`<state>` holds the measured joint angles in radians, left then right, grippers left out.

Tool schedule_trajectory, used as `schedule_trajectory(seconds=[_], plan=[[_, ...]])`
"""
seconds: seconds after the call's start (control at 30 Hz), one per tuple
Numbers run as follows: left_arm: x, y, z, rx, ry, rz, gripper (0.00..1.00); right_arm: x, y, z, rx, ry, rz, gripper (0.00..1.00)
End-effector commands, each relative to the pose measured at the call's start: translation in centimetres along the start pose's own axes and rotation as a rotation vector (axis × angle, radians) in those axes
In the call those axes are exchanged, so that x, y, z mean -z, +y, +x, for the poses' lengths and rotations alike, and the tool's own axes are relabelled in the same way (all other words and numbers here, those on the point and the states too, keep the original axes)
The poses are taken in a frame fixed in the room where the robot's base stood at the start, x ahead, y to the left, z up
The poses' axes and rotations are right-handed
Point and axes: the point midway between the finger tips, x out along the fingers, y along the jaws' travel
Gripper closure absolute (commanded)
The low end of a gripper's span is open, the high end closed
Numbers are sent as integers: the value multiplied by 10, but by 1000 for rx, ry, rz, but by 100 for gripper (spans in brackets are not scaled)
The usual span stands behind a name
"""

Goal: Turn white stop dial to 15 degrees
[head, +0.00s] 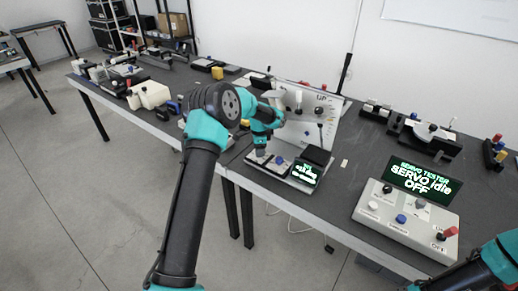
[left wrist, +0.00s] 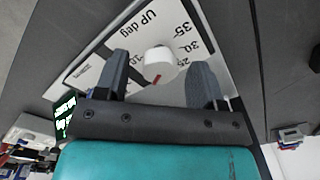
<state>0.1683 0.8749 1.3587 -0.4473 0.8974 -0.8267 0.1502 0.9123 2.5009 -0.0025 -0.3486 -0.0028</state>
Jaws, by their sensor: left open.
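The white stop dial (left wrist: 158,60) with a red pointer stands on the white scale panel (left wrist: 90,30) in the left wrist view. The panel reads "UP deg", with 35, 30 and 25 to the dial's right and 10 to its left. The red pointer faces down in that view; the mark under it is hidden. My left gripper (left wrist: 160,66) is open, its dark fingers on either side of the dial; I cannot tell whether they touch it. In the head view the white panel (head: 330,112) stands upright behind my left wrist, and the fingertips are hard to make out. My right gripper is out of view.
A small green-text display (head: 305,172) and base with buttons sit below the panel. A servo tester box (head: 400,222) reads "SERVO idle OFF" at right.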

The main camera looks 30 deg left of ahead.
Motion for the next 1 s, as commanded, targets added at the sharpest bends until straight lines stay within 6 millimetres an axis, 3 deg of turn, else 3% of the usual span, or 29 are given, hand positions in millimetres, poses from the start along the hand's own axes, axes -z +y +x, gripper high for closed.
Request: schedule_trajectory(seconds=[0.17,0.37,1.0], plan=[[0,0,-1,0,0,0,37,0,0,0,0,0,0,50],[0,0,-15,2,1,0,37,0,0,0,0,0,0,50],[0,0,-133,3,2,-1,37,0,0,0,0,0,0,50]])
